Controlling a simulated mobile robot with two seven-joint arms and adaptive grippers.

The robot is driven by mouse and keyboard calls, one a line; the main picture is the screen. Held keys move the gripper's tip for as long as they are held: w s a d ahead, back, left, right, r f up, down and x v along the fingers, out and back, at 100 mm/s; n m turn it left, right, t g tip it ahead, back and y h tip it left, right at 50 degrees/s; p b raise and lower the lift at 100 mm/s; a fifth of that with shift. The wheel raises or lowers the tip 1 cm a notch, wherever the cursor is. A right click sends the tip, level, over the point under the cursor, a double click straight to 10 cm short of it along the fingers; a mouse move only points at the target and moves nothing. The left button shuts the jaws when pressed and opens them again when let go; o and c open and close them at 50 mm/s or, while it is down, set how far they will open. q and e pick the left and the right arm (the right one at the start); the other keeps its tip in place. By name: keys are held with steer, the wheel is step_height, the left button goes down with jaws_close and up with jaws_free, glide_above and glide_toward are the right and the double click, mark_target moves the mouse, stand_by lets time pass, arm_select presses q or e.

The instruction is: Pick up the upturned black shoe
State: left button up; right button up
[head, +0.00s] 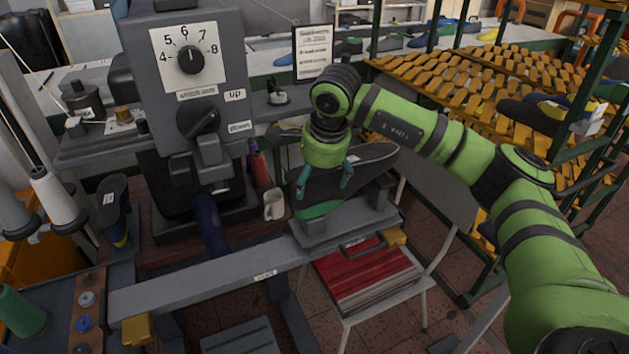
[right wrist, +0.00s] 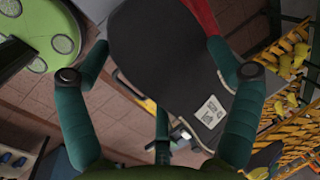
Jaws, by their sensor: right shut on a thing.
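The upturned black shoe (head: 372,157) is at the middle of the head view, its dark flat sole facing up, over a grey stand on the machine's long bar. My right gripper (head: 322,187) comes down on it from above, with a teal finger on either side. In the right wrist view the dark sole (right wrist: 160,50) with a white label lies between the two fingers of the gripper (right wrist: 157,58). The gripper is shut on the shoe. The shoe's lower side is partly hidden. I cannot tell whether it touches the stand. My left gripper is not in view.
A grey machine (head: 190,75) with a numbered dial stands to the left. A white mug (head: 274,205) is close by the gripper. A white chair (head: 340,318) with red and white sheets stands below the bar. A rack with orange slats (head: 440,80) fills the right back.

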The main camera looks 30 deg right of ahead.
steer(key=shift+s+f+t+b, duration=0.5)
steer(key=shift+s+f+b, duration=0.3)
steer(key=shift+f+b, duration=0.15)
steer(key=v, duration=0.3)
steer(key=w+b+v, duration=0.1)
steer(key=v, duration=0.2)
steer(key=shift+w+r, duration=0.1)
steer(key=shift+r, duration=0.1)
jaws_close()
steer(key=s+r+g+b, duration=0.2)
steer(key=s+g, duration=0.1)
steer(key=s, duration=1.8)
steer(key=shift+s+a+r, duration=0.25)
steer(key=shift+a, duration=0.25)
steer(key=o, duration=1)
jaws_free()
steer(key=shift+r, duration=0.15)
